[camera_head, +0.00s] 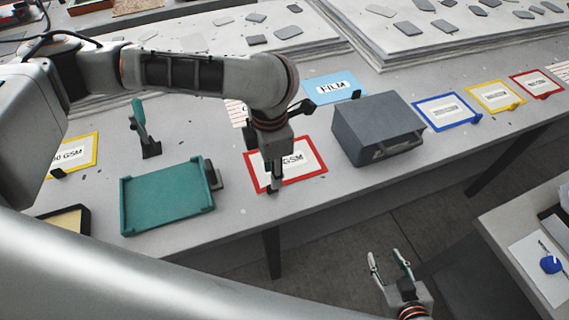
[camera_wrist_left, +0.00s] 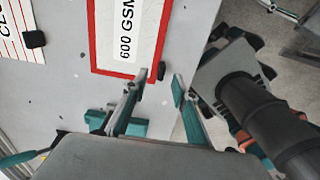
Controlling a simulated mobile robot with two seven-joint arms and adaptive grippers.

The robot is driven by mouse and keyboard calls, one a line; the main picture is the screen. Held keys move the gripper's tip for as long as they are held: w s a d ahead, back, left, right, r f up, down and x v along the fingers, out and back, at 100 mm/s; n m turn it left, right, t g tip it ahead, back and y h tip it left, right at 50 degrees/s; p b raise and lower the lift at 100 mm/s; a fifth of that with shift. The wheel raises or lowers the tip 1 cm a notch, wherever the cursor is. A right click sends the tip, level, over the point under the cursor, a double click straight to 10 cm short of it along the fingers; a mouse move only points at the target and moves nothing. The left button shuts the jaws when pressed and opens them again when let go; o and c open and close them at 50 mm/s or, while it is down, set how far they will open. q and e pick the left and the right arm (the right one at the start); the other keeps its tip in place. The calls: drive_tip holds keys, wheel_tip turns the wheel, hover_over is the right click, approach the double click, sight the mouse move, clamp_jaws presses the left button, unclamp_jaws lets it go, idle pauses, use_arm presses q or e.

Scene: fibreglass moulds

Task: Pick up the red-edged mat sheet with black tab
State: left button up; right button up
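A red-edged white mat sheet (camera_head: 311,160) marked GSM lies on the grey table near its front edge. In the left wrist view the sheet (camera_wrist_left: 94,45) reads 600 GSM, and its small black tab (camera_wrist_left: 161,70) shows at its edge. My left gripper (camera_head: 273,187) points down over the sheet and hides the tab in the head view. In the left wrist view its two fingers (camera_wrist_left: 160,83) are apart, with the tab seen in the gap between their tips; contact cannot be told. My right gripper (camera_head: 386,262) is open and empty, beyond the table's front edge.
A teal tray (camera_head: 168,197) stands left of the sheet and a dark grey box (camera_head: 377,130) right of it. A blue FILM sheet (camera_head: 334,87) lies behind. Blue-, yellow- and another red-edged sheet (camera_head: 537,84) lie farther right.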

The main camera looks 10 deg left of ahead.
use_arm(q)
wheel_tip(320, 180, down, 5)
drive_tip(key=shift+s+d+r, duration=0.1)
drive_tip(key=shift+s+r, duration=0.05)
clamp_jaws()
use_arm(e)
drive_tip(key=shift+f, duration=0.2)
use_arm(q)
drive_tip(key=shift+r, duration=0.15)
drive_tip(key=shift+r, duration=0.65)
wheel_tip(320, 180, up, 18)
drive_tip(key=p, duration=0.2)
drive_tip(key=shift+r, duration=0.25)
use_arm(e)
drive_tip(key=shift+s+d+r+h, duration=0.2)
drive_tip(key=shift+s+d+h, duration=0.15)
drive_tip(key=shift+d, duration=0.3)
